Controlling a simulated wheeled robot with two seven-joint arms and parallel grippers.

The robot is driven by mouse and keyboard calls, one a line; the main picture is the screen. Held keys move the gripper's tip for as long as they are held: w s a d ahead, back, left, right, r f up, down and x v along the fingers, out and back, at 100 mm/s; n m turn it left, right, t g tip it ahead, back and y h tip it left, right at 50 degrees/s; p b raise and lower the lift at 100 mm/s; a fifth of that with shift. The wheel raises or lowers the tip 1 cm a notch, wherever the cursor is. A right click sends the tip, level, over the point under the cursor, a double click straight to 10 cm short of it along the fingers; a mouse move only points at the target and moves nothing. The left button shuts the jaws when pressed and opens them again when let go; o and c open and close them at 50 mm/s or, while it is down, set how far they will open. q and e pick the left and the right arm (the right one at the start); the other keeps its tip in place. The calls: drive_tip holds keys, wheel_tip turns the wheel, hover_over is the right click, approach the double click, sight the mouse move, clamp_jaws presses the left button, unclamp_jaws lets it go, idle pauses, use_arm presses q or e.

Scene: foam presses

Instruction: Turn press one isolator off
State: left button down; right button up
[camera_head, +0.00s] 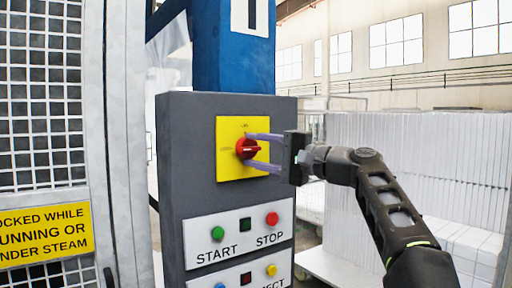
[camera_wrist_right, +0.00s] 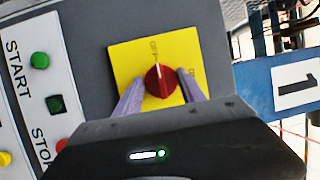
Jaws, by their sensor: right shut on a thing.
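The isolator is a red rotary knob (camera_head: 247,148) on a yellow square plate (camera_head: 229,169), on the front of the dark grey control box (camera_head: 185,150) of the press marked 1. My right gripper (camera_head: 264,152) comes in from the right, with one finger above the knob and one below. In the right wrist view the gripper (camera_wrist_right: 161,94) has its two fingers at either side of the knob (camera_wrist_right: 161,80), shut on it. The knob's pale line lies about level, towards the plate's left label. The plate's small lettering is hard to read. My left gripper is out of view.
Below the plate, a white panel has a green START button (camera_head: 217,233) and a red STOP button (camera_head: 272,218). A lower panel has more buttons. A mesh guard door (camera_head: 42,100) stands at left. Stacked white foam blocks (camera_head: 430,150) stand at right behind my arm.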

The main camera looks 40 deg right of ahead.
idle(0.3)
drive_tip(key=o, duration=1.4)
drive_tip(key=shift+c, duration=0.2)
drive_tip(key=shift+s, duration=0.1)
drive_tip(key=b+v, duration=0.2)
drive_tip(key=v, duration=0.5)
drive_tip(key=shift+s+d, duration=0.15)
drive_tip(key=shift+s, duration=0.15)
